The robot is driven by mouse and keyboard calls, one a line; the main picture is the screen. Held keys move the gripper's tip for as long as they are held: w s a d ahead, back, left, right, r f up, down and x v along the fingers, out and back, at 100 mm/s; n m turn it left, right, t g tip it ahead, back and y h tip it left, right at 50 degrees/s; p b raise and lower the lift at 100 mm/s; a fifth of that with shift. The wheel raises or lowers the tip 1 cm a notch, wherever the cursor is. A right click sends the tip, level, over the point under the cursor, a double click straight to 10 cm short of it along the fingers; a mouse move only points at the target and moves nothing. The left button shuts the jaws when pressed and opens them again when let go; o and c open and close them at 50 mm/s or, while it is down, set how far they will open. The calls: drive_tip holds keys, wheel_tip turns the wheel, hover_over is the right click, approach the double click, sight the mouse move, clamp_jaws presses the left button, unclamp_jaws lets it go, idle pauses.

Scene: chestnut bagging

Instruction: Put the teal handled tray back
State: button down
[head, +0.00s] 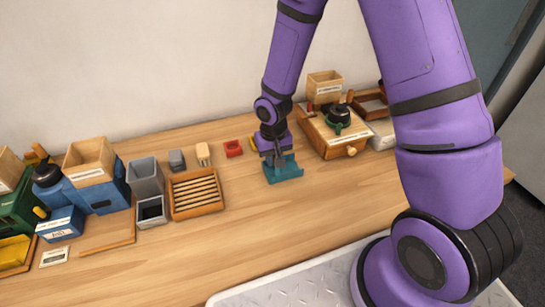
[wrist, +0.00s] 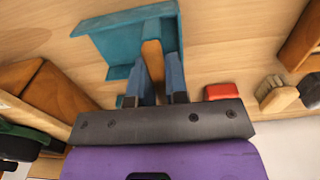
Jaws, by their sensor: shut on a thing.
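The teal tray (head: 288,177) is at the middle of the wooden table in the head view, under my gripper (head: 278,160). In the wrist view the tray (wrist: 112,42) shows its teal floor and raised edges, with an orange-brown handle (wrist: 152,58) on it. The two blue fingers of my gripper (wrist: 160,70) are closed on that handle, one on each side. The tray is at or just above the table top; I cannot tell whether it touches. My gripper hides part of the tray in the head view.
A red block (head: 233,148) and a slatted wooden rack (head: 196,193) lie to the left. A wooden box with a dark-topped knob (head: 338,132) stands to the right. Grey bins (head: 145,178) and a blue machine (head: 98,193) are farther left. The table front (head: 250,225) is clear.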

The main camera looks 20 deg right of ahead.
drive_tip(key=c, duration=1.1)
unclamp_jaws()
drive_tip(key=shift+f, duration=0.1)
drive_tip(key=s+d+r+t, duration=0.1)
drive_tip(key=s+d+r, duration=0.15)
drive_tip(key=r, duration=0.75)
drive_tip(key=s+d+r+t, duration=0.1)
drive_tip(key=s+d+r, duration=0.15)
drive_tip(key=r, duration=0.65)
drive_tip(key=s+d+r, duration=0.1)
drive_tip(key=s+r, duration=0.2)
drive_tip(key=r, duration=0.7)
drive_tip(key=shift+s+d+r+t, duration=0.6)
drive_tip(key=shift+s+r, duration=0.95)
drive_tip(key=shift+s, duration=0.95)
drive_tip(key=shift+s+d+r+t, duration=0.6)
drive_tip(key=shift+s+r, duration=0.9)
drive_tip(key=shift+s, duration=1.05)
drive_tip(key=shift+s+d+r+t, duration=0.4)
drive_tip(key=shift+s+d+r, duration=0.4)
drive_tip(key=shift+s+r, duration=1.25)
drive_tip(key=shift+s+f, duration=0.45)
drive_tip(key=shift+f, duration=0.05)
